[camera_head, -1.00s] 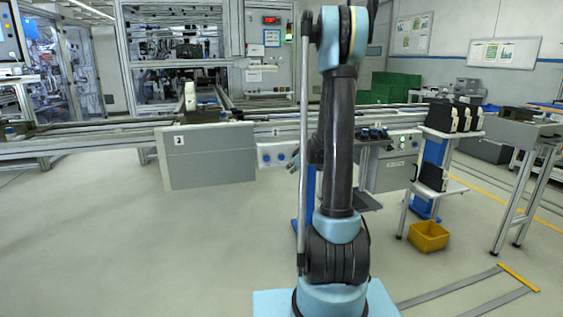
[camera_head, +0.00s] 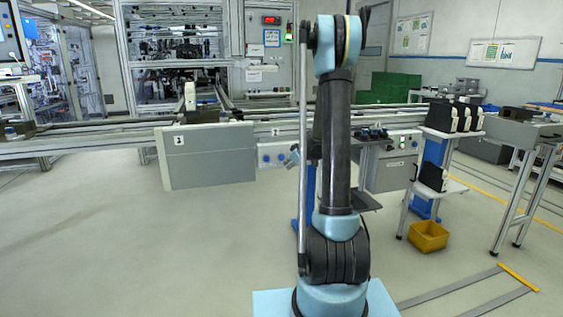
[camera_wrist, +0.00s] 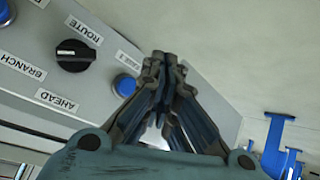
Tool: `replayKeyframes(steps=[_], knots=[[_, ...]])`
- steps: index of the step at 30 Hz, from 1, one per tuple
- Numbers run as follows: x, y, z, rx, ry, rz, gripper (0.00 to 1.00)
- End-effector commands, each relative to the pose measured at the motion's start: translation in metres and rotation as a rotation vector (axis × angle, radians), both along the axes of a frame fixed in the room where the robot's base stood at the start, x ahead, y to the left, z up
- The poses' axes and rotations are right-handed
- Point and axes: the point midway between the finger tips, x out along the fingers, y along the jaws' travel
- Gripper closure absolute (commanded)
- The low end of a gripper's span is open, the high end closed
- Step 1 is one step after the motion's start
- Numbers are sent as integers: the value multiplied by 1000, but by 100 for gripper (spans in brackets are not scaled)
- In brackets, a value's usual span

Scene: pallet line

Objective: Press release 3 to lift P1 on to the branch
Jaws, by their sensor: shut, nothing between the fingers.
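In the wrist view, a pale control box (camera_wrist: 30,55) carries a black rotary switch (camera_wrist: 76,55) with labels ROUTE, BRANCH and AHEAD. A blue push button (camera_wrist: 125,85) sits beside the switch, below a label partly hidden by my fingers. My gripper (camera_wrist: 164,60) is shut and empty, its tips close to this button's right side in the picture; contact cannot be told.
A grey panel (camera_head: 207,155) marked 3 hangs left of the box. The floor in front and left is clear.

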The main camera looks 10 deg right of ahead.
Motion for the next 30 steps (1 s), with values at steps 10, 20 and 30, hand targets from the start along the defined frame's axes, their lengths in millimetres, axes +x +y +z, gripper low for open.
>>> replayKeyframes(steps=[10, 20, 30], knots=[[31, 6, 0, 1, -1, 0, 100], [36, 6, 0, 1, -1, 0, 100], [36, 6, 0, 0, 0, 0, 100]])
